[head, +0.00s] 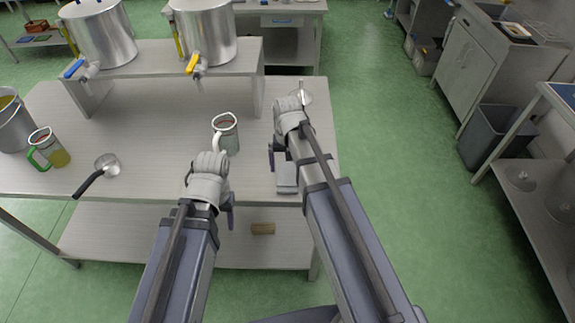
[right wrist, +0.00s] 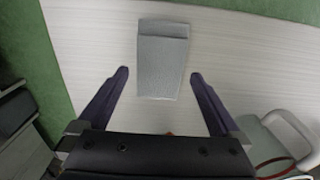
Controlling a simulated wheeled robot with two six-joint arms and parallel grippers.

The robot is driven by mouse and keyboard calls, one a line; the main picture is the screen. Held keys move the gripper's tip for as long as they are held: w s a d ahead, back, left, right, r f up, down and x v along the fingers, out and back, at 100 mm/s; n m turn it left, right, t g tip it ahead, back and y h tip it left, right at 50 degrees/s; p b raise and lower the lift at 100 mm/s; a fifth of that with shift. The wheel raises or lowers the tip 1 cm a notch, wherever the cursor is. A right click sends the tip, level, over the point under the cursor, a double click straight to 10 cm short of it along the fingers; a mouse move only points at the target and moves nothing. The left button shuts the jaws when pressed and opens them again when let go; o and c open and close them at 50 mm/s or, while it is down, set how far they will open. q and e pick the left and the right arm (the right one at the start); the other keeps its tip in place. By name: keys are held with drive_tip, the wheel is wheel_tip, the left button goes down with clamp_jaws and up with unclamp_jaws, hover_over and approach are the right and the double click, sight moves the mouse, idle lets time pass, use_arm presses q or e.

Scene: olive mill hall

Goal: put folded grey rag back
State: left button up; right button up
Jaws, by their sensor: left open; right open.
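The folded grey rag (head: 287,185) lies flat near the right front edge of the pale table, partly hidden by my right arm in the head view. In the right wrist view the rag (right wrist: 163,68) lies just ahead of the fingertips, its lower end reaching between them. My right gripper (right wrist: 157,77) is open, above the table, with nothing held; it also shows in the head view (head: 283,163), mostly covered by its own wrist. My left gripper (head: 210,190) is open near the table's front edge, with no object seen in it.
A white-handled jug (head: 231,142) stands between the grippers. A ladle (head: 108,164), a green-handled jug (head: 58,157) and a bucket (head: 14,128) are at left. Two metal tanks (head: 100,38) with taps stand on a raised shelf (head: 140,60). A wooden block (head: 263,228) lies on the lower shelf.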

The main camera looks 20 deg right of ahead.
sight(288, 175)
wheel_tip(288, 175, up, 8)
drive_tip(key=r+p, duration=0.1)
drive_tip(key=p, duration=0.6)
drive_tip(key=s+a+n+h, duration=0.1)
drive_tip(key=s+a+n, duration=0.6)
drive_tip(key=s+a, duration=0.3)
drive_tip(key=s, duration=0.4)
drive_tip(key=shift+s+a+f, duration=0.15)
drive_tip(key=shift+a+f, duration=0.1)
idle(0.6)
